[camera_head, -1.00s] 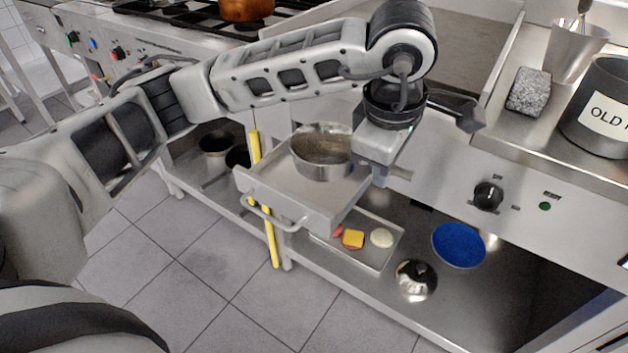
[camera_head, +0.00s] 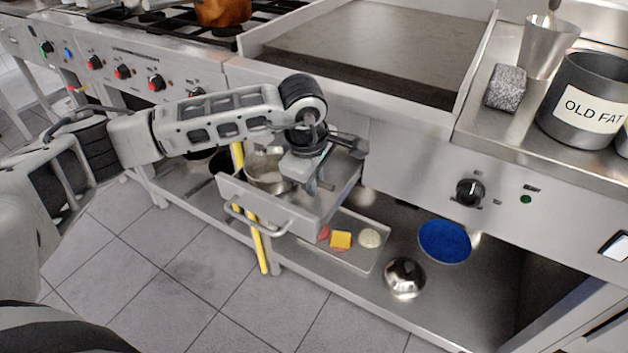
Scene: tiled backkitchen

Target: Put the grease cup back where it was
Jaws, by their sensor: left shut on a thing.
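The grease cup (camera_head: 262,173) is a round steel pot, upright at the open drawer (camera_head: 265,201) under the griddle. Its right side is hidden behind my left gripper (camera_head: 303,182), which points down and is shut on the cup's right side. The lower part of the cup is hidden behind the drawer's front wall, so it sits down inside the drawer. I cannot tell whether its base touches the drawer floor. My right gripper is not in view.
The griddle (camera_head: 375,45) lies above the drawer. The OLD FAT pot (camera_head: 583,105), a grey block (camera_head: 505,88) and a steel beaker (camera_head: 546,47) stand at right.

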